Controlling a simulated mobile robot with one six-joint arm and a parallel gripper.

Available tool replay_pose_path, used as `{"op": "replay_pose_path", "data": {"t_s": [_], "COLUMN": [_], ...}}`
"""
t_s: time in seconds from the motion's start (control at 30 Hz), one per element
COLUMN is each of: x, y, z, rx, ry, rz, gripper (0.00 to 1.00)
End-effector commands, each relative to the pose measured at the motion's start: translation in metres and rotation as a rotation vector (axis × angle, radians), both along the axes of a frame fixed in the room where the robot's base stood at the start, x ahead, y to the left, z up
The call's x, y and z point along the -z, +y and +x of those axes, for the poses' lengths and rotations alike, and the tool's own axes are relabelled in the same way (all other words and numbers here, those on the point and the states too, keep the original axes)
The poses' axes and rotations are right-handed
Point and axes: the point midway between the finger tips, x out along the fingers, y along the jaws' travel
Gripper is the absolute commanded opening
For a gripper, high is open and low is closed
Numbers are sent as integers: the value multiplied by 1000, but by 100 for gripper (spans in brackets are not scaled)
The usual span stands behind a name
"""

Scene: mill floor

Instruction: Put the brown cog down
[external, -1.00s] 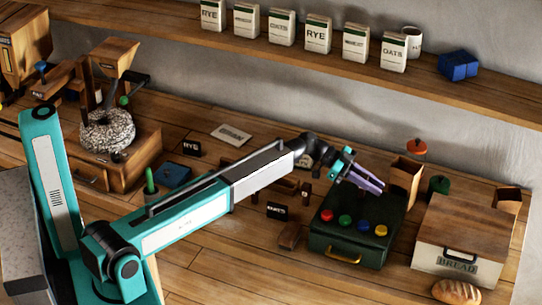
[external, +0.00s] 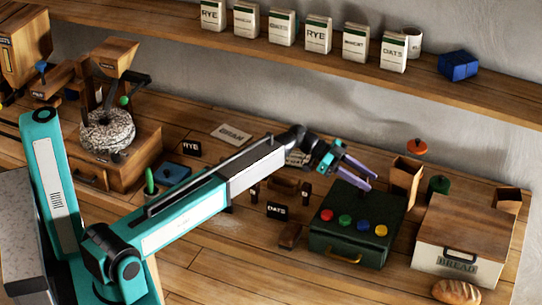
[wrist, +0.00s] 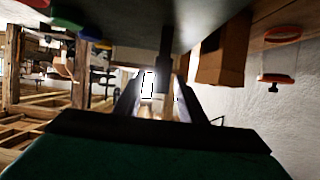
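My gripper (external: 371,182) has two purple fingers, spread apart, over the back of the dark green box (external: 343,257). I see nothing held between them in the external view. In the wrist view, the dark fingers of my gripper (wrist: 155,88) are apart with a bright patch between them. I cannot make out a brown cog in either view; it may be hidden behind the fingers or the box.
An open brown container (external: 404,184) stands just right of the gripper. A bread box (external: 458,256) and loaf (external: 456,292) are farther right. An orange-red item (external: 417,147) is by the wall.

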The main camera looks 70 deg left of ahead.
Motion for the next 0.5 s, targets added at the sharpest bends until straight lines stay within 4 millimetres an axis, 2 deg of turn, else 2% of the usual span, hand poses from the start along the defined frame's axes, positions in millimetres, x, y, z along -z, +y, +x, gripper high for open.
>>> {"op": "replay_pose_path", "data": {"t_s": [0.3,0.5], "x": [-17,-27], "y": [35,50], "z": [-35,-50], "rx": [-1,-1], "ry": [-1,0], "rz": [1,0], "gripper": [37,37]}}
